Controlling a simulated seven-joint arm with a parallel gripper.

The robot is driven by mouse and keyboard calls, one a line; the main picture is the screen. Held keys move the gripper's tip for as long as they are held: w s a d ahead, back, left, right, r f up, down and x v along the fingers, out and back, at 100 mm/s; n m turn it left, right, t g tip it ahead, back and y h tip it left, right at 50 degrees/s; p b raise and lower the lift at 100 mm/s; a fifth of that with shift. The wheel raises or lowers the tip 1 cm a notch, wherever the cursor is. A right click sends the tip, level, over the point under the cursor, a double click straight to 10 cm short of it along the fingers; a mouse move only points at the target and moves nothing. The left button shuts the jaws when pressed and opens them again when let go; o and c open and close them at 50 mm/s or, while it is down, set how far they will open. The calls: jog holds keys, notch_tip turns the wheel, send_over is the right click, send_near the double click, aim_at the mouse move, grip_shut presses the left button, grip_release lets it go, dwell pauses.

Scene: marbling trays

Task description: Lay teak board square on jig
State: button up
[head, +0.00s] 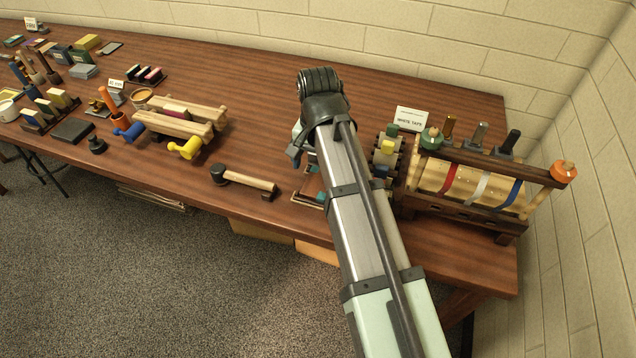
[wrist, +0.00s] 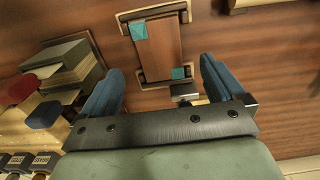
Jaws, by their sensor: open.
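In the wrist view, my gripper (wrist: 161,68) is open, with its two blue fingers apart. Between and beyond the fingers is a flat reddish-brown panel (wrist: 160,48), which looks like the teak board. Teal patches show at two of its opposite corners. Dark and pale strips of what looks like the jig (wrist: 164,9) border its top end and lower left. Nothing is visibly held. In the head view, my arm hides most of this spot; only a sliver of the jig (head: 306,199) shows.
A mallet (head: 245,181) lies left of my arm. Wooden rails with yellow and blue knobs (head: 180,122) stand farther left. The table behind my arm is clear.

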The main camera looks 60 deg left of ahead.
aim_at(318, 182)
jog(key=shift+f, duration=2.65)
jog(key=shift+c, duration=0.3)
jog(key=c, duration=1.2)
jog(key=shift+r, duration=0.2)
